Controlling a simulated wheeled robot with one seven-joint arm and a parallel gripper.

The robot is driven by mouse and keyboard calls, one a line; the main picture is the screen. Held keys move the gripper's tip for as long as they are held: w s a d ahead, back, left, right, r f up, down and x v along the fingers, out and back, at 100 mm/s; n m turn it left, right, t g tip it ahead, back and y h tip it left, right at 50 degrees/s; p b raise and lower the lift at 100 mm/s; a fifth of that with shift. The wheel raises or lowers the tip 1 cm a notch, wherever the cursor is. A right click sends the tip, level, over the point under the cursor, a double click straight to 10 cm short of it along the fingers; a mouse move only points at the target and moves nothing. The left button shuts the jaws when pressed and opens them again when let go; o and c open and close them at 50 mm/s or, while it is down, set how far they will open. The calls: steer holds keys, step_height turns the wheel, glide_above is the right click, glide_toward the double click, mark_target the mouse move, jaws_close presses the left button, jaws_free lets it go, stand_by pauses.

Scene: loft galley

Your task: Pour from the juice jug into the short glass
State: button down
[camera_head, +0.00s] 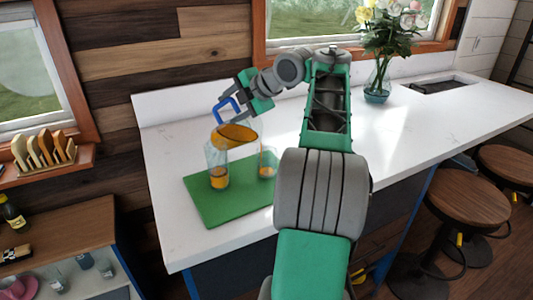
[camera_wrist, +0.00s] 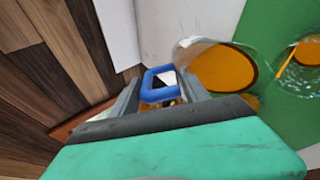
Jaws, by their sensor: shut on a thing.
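The juice jug (camera_head: 237,134) is clear with orange juice and a blue handle. It is tilted in the air above the green board. My gripper (camera_head: 232,104) is shut on the handle, which also shows between the fingers in the wrist view (camera_wrist: 158,85). The short glass (camera_head: 267,164) stands upright on the board, right of and below the jug, with some orange at its bottom. In the wrist view, a thin orange streak (camera_wrist: 288,60) shows at a clear glass at the right edge. It looks like falling juice. The jug's lip is hard to make out.
A taller clear glass (camera_head: 217,165) with orange juice at its bottom stands on the green board (camera_head: 224,208), left of the short glass and close under the jug. A flower vase (camera_head: 377,83) stands farther right. The white counter (camera_head: 405,130) between is mostly clear.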

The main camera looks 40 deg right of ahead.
steer(key=shift+s+d+r+t+b, duration=0.1)
steer(key=shift+s+r+t+b, duration=0.3)
steer(key=shift+r+t+b, duration=0.2)
stand_by(2.1)
